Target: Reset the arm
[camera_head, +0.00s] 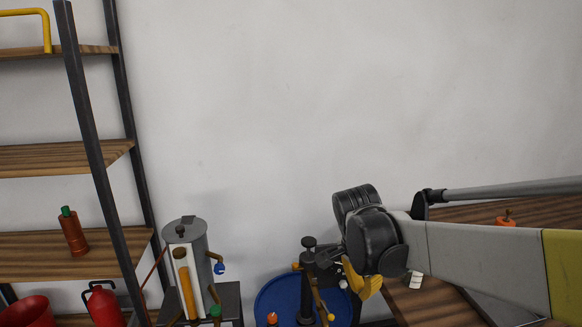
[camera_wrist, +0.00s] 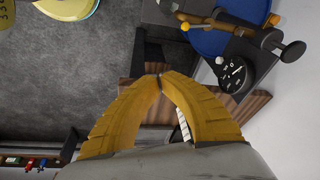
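My arm reaches in from the right edge of the head view, with a grey and yellow link and dark wrist joints. My gripper (camera_head: 362,284) has yellow fingers and hangs beside the wooden table's left edge, pointing down. In the wrist view my gripper (camera_wrist: 160,79) shows both yellow fingers curving inward until their tips meet. Nothing shows between the tips.
A wooden table (camera_head: 405,298) is at the right, with an orange object (camera_head: 506,221) on it. A blue round drum (camera_head: 276,297) and black stand (camera_head: 306,288) are close left of my gripper. A grey cylinder machine (camera_head: 198,243) and shelving (camera_head: 60,157) stand further left.

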